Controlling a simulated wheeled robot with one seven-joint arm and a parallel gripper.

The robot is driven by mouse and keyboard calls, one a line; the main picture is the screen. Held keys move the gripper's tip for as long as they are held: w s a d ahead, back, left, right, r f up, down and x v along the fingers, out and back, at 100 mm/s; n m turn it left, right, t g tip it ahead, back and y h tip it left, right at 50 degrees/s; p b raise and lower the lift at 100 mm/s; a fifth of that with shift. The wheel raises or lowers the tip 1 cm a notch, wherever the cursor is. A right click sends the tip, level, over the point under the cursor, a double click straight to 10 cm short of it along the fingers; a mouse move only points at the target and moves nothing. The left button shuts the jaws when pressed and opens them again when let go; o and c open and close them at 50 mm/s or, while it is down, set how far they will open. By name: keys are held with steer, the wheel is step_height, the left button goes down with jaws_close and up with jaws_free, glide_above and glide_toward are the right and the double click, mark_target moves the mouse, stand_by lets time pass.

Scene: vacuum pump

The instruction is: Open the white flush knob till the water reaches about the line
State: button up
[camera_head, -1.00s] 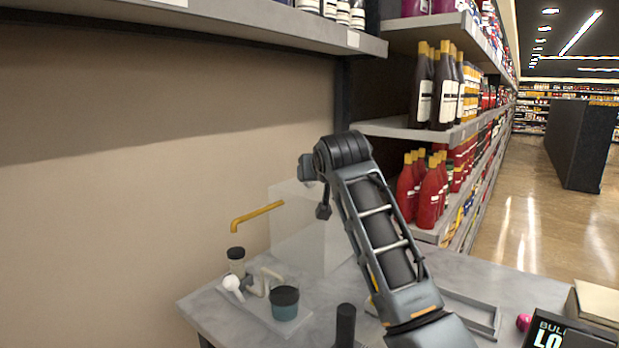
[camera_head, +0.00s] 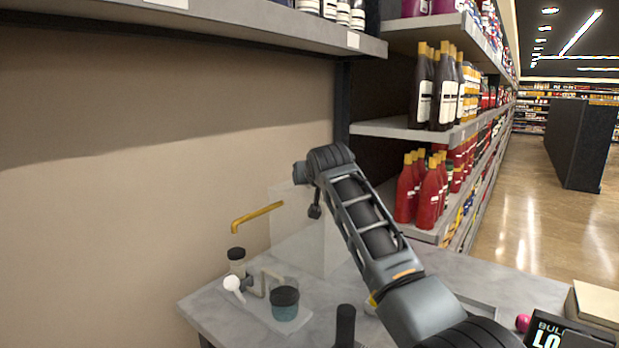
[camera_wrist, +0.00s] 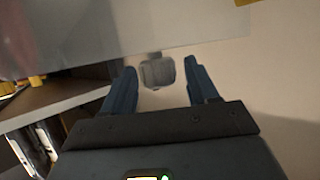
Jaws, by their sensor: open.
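The white knob (camera_head: 232,283) is a round white head on a small stand at the left end of the table. Beside it on the same base plate (camera_head: 262,312) stand a grey bent pipe (camera_head: 266,274), a black-capped jar (camera_head: 237,262) and a round vessel (camera_head: 285,304) with a dark band and teal lower part. I cannot make out a level line. In the wrist view my gripper (camera_wrist: 160,88) is open, with a blurred grey block (camera_wrist: 157,72) seen between the fingers. I cannot tell its distance. In the head view my arm stands right of the knob, well apart from it.
A clear panel or tank (camera_head: 300,232) stands behind the base, near an orange pipe (camera_head: 257,216). A black cylinder (camera_head: 345,325) stands near the table front. A tray (camera_head: 478,310), pink ball (camera_head: 522,323) and black sign (camera_head: 565,334) are at right. Bottle shelves rise behind.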

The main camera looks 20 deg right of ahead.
steer(key=c, duration=0.9)
steer(key=shift+d+n+y+p, duration=0.1)
steer(key=shift+n+y+p, duration=0.6)
steer(key=shift+y+p, duration=0.1)
steer(key=shift+c, duration=0.2)
steer(key=n+y+b, duration=0.1)
steer(key=n+y, duration=0.1)
steer(key=shift+f+y, duration=0.15)
steer(key=shift+y, duration=0.25)
steer(key=shift+n+g+y, duration=0.3)
steer(key=shift+n+y, duration=0.2)
steer(key=shift+n, duration=0.1)
steer(key=o, duration=0.9)
steer(key=shift+o, duration=0.2)
